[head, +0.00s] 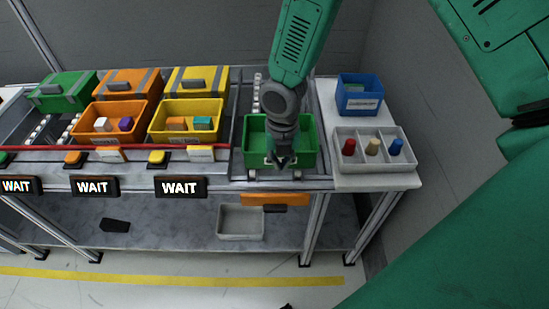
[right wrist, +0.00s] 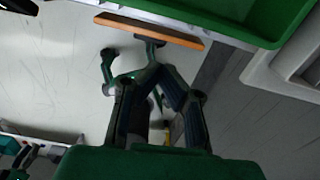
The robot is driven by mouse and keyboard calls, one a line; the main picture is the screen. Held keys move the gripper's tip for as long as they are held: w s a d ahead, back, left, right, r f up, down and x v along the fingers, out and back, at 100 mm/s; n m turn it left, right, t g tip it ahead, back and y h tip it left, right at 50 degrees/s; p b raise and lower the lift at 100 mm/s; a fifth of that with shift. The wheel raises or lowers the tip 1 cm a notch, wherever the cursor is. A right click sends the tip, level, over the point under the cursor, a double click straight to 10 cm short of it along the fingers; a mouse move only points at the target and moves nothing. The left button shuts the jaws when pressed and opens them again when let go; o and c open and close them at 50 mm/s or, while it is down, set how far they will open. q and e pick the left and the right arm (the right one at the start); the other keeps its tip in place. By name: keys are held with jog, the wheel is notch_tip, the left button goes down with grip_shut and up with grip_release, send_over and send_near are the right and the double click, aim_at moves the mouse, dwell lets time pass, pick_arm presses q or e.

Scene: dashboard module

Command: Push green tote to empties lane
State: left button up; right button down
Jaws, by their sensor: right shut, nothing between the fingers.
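The green tote (head: 256,132) sits on the bench surface, in the lane right of the yellow tote. It looks empty where I can see inside. Part of it is hidden behind my right arm. My right gripper (head: 281,163) is shut and empty, pointing down at the tote's front side. I cannot tell from the head view whether it touches the tote. In the right wrist view the fingers (right wrist: 160,72) meet at the tips, and the green tote (right wrist: 250,22) shows at the upper right. My left gripper is not in view.
Orange (head: 112,122) and yellow (head: 188,119) totes holding blocks stand to the left behind a red bar (head: 130,147). WAIT signs (head: 180,187) line the front. A blue bin (head: 359,95) and a grey divided tray (head: 374,168) with pegs stand close on the right. A grey bin (head: 241,222) sits below.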

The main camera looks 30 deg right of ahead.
notch_tip(320, 180, down, 8)
jog(key=shift+s+r, duration=0.1)
jog(key=shift+r, duration=0.1)
jog(key=shift+w+d+r, duration=0.1)
jog(key=shift+w+d, duration=0.25)
jog(key=shift+w, duration=0.3)
jog(key=shift+w+d+r, duration=0.1)
jog(key=shift+w+d, duration=0.2)
jog(key=shift+w, duration=0.3)
jog(key=shift+w+d, duration=0.4)
jog(key=shift+w, duration=0.15)
jog(key=shift+w, duration=0.1)
